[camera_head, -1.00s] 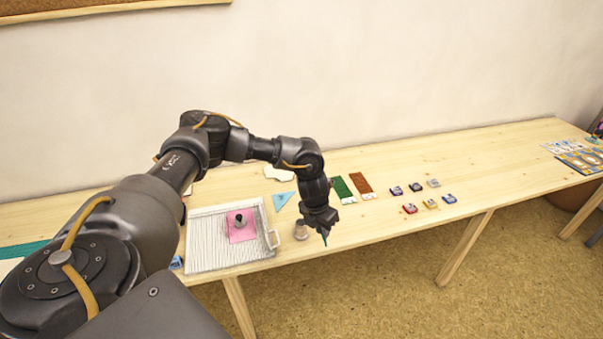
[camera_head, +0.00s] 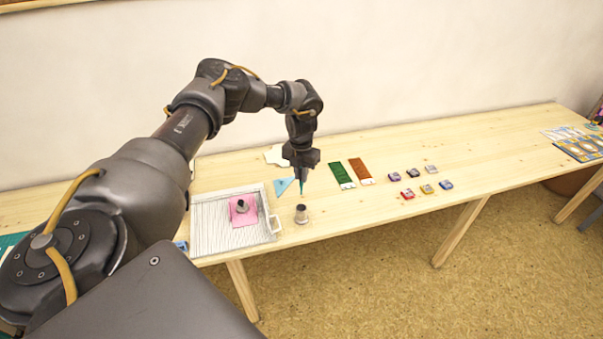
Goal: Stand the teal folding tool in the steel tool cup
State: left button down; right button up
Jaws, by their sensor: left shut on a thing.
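My left gripper (camera_head: 301,170) is shut on the teal folding tool (camera_head: 301,187), which hangs point down below the fingers. The tool is thin and mostly hidden by the gripper; only its lower end shows. The steel tool cup (camera_head: 301,215) stands upright near the front edge of the table. In the picture the tool's tip is above the cup, with a gap between them; I cannot tell exactly how the tip lines up in depth. My right gripper is not in view.
A white lined tray (camera_head: 208,239) with a pink sheet (camera_head: 244,218) and a dark stamp (camera_head: 242,206) lies left of the cup. Behind are a light blue triangle (camera_head: 283,187), a green strip (camera_head: 339,173) and a brown strip (camera_head: 360,170). Several small inkpads (camera_head: 427,189) sit to the right.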

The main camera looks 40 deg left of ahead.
pick_arm(q)
jog(key=shift+f+b, duration=3.5)
jog(key=shift+f, duration=1.9)
jog(key=c, duration=1.3)
grip_release()
notch_tip(320, 180, up, 11)
jog(key=shift+f+b, duration=0.15)
jog(key=shift+b, duration=1.05)
